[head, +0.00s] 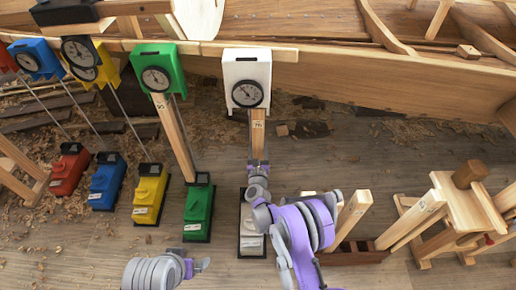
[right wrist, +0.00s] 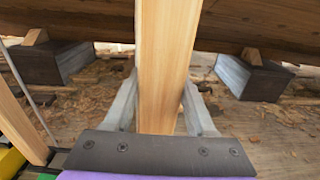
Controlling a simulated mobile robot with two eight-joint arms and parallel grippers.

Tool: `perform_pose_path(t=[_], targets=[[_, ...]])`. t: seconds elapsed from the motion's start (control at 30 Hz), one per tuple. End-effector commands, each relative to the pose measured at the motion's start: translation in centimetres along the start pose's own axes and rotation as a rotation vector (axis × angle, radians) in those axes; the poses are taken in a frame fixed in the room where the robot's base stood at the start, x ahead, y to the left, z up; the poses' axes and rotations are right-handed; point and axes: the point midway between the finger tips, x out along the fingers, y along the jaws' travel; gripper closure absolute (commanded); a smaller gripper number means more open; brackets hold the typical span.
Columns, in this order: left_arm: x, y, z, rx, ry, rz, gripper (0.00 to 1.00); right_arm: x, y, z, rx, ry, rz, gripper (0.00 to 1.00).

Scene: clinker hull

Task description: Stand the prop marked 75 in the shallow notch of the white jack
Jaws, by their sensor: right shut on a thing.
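The wooden prop (head: 258,132), with a small mark that looks like 75, stands about upright below the white gauge head (head: 247,70). My right gripper (head: 258,164) is shut on it; the right wrist view shows the prop (right wrist: 166,60) between both fingers (right wrist: 162,112). The white jack (head: 252,243) stands on the floor below, partly covered by my right arm. The prop's foot and the jack's notches are hidden, so I cannot tell whether they touch. My left gripper (head: 192,265) is low at the front, apart from everything; its jaws are unclear.
Green (head: 198,212), yellow (head: 149,195), blue (head: 107,182) and red (head: 69,170) jacks stand to the left; a prop (head: 172,135) leans at the green one. The hull (head: 390,85) spans the back. A prop rack (head: 355,257) and wooden trestle (head: 462,210) stand right.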

Motion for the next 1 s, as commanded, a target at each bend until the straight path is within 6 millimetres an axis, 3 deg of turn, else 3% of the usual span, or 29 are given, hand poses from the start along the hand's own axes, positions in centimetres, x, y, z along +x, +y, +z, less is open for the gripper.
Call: perform_pose_path(t=[1.0], targets=[[0.69, 0.0, 0.16, 0.0, -0.002, 0.0, 0.0, 0.0, -0.01, -0.73, -0.001, -0.001, -0.001, 1.0]])
